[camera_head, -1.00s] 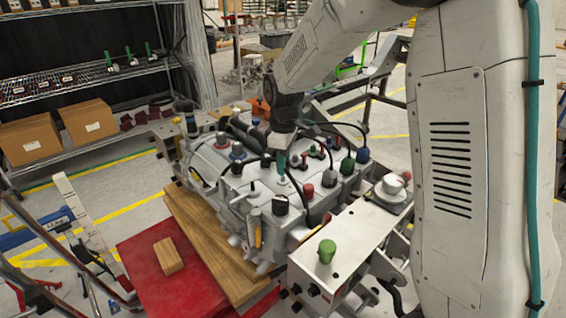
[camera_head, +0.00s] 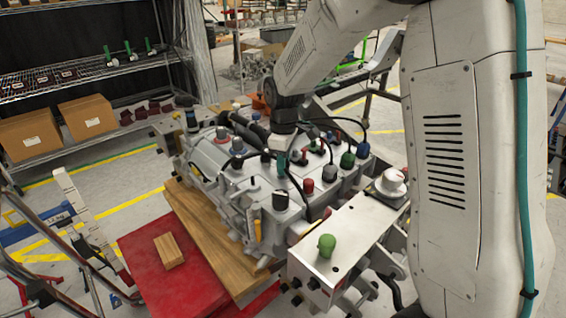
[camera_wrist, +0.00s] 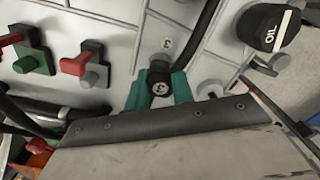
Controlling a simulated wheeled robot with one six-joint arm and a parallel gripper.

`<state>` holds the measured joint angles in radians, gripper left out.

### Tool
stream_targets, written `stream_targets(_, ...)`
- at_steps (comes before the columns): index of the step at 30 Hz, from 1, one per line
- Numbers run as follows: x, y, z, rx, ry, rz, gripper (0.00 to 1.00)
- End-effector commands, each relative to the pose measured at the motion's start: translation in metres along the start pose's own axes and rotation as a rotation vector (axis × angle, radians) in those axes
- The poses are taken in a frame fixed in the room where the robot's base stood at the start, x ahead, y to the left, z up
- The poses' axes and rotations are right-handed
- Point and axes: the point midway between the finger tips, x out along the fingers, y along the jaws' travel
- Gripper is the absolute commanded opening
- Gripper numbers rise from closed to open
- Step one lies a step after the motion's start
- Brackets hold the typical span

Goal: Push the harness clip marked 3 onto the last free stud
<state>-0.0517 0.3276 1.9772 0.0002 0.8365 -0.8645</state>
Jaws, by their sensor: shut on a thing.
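The harness clip marked 3 (camera_wrist: 160,86) is a small dark piece with a round 3 label, held between the teal fingertips of my gripper (camera_wrist: 158,92) in the wrist view. It is over the pale chassis face, just below a printed 3. Any stud beneath it is hidden, so I cannot tell whether the clip is seated. In the head view my gripper (camera_head: 281,160) points down at the top of the grey chassis (camera_head: 208,155); the clip is too small to make out there.
A red fitting (camera_wrist: 76,65) and a green fitting (camera_wrist: 36,62) stand left of the clip in the wrist view. An OIL cap (camera_wrist: 263,28) is at upper right, and a dark hose (camera_wrist: 200,35) runs close by. A green knob (camera_head: 327,244) stands on the front plate.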

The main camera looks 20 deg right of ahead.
Motion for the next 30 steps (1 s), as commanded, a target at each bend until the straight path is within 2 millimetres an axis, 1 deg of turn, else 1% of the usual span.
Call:
stream_targets(17,0.011,0.0,0.0,0.0,-0.001,-0.001,0.0)
stream_targets(18,0.01,0.0,0.0,0.0,-0.001,-0.001,0.35)
stream_targets(19,0.01,0.0,0.0,0.0,-0.001,-0.001,0.43)
stream_targets(20,0.01,0.0,0.0,0.0,-0.001,-0.001,0.49)
stream_targets(27,0.01,0.0,0.0,0.0,0.0,0.0,0.49)
stream_targets(30,0.006,0.0,0.0,0.0,0.0,0.0,0.49)
